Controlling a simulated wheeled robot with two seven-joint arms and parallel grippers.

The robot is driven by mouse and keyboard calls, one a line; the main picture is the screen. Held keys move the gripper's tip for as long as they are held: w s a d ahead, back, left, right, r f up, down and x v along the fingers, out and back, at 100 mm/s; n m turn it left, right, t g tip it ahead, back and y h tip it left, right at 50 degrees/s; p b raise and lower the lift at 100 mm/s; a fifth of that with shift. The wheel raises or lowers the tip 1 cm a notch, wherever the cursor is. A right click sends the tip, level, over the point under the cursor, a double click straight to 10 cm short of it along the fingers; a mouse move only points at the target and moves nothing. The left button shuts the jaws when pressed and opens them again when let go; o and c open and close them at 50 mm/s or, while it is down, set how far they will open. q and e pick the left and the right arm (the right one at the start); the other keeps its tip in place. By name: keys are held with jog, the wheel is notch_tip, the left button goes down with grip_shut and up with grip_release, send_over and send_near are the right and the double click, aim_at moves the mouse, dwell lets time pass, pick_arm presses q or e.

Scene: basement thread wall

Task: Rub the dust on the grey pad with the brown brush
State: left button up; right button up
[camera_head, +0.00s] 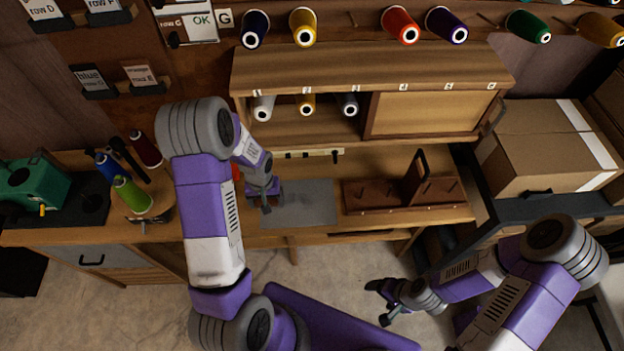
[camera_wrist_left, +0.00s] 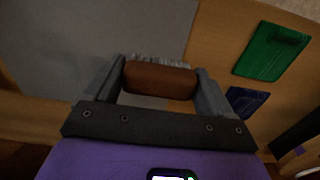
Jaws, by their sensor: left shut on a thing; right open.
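The grey pad (camera_head: 312,203) lies flat on the bench in front of the thread cabinet. It fills the upper left of the left wrist view (camera_wrist_left: 90,40). My left gripper (camera_head: 265,202) is over the pad's left end, pointing down. In the left wrist view it is shut on the brown brush (camera_wrist_left: 160,79), gripped across its ends. The brush's pale bristles face the pad; I cannot tell whether they touch it. I cannot make out any dust on the pad. My right gripper (camera_head: 382,304) is open and empty, low in front of the bench.
A wooden rack with pegs (camera_head: 405,194) stands right of the pad. The cabinet (camera_head: 370,65) with thread spools is behind. Spools (camera_head: 132,195) and a green machine (camera_head: 35,185) stand at the left. A green flat thing (camera_wrist_left: 272,51) lies beside the pad. A cardboard box (camera_head: 545,150) is at the right.

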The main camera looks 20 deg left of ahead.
pick_arm(q)
jog(key=r+p, duration=0.1)
jog(key=r, duration=0.2)
jog(key=shift+w+d+r+p, duration=0.1)
jog(key=shift+w+r+p, duration=0.1)
jog(key=shift+r+p, duration=1.55)
jog(key=shift+r, duration=0.5)
